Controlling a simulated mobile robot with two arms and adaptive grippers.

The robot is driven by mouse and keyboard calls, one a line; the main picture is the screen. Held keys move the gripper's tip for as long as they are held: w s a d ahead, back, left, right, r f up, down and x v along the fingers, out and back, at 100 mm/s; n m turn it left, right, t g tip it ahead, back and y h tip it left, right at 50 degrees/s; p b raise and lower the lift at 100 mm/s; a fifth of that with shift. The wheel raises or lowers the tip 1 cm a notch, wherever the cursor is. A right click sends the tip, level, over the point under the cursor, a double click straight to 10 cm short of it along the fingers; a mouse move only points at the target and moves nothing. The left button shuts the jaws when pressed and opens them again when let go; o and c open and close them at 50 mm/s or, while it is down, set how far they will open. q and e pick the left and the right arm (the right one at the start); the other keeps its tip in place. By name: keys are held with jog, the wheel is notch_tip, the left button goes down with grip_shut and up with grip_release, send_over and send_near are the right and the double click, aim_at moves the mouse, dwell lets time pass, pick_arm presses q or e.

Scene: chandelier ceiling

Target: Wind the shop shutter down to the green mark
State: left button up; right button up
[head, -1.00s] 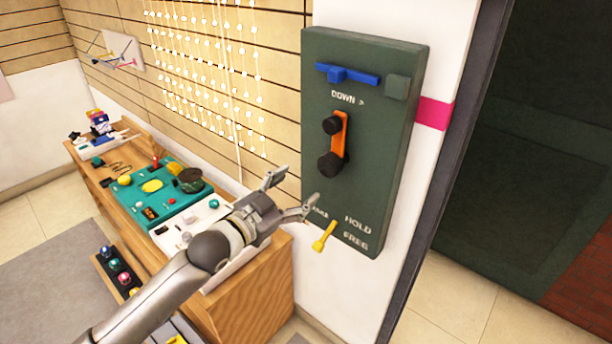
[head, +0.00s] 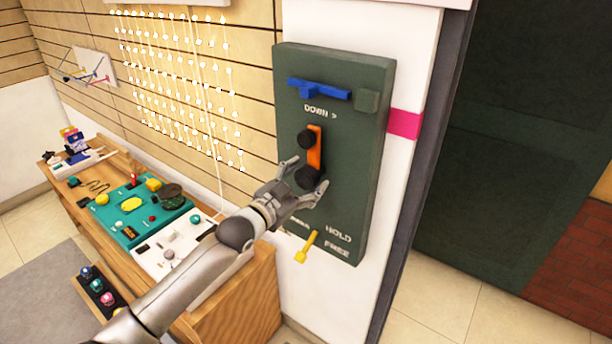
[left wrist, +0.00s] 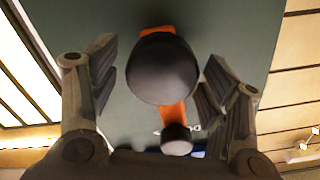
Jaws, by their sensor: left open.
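A dark green winder box (head: 352,150) hangs on a white wall post, marked DOWN, HOLD and FREE. Its orange crank (head: 314,150) hangs almost straight down, with a black hub at the top and a black handle knob (head: 306,178) at the bottom. My left gripper (head: 307,174) is open, its fingers on either side of the handle knob. In the left wrist view the knob (left wrist: 162,68) lies between the spread fingers, with gaps on both sides. A yellow lever (head: 306,247) points down-left, below HOLD. The dark green shutter (head: 510,140) is at right. My right gripper is not in view.
A blue bar (head: 318,88) and a small green block (head: 367,101) sit at the box's top. A magenta band (head: 405,124) marks the post. A wooden bench (head: 250,290) with gadgets stands below my left arm. Strings of lights hang on the slatted wall.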

pick_arm(q)
jog(key=shift+w+d, duration=0.1)
jog(key=shift+w, duration=0.15)
jog(key=c, duration=1.5)
jog(key=shift+o, duration=0.2)
jog(key=shift+m, duration=0.3)
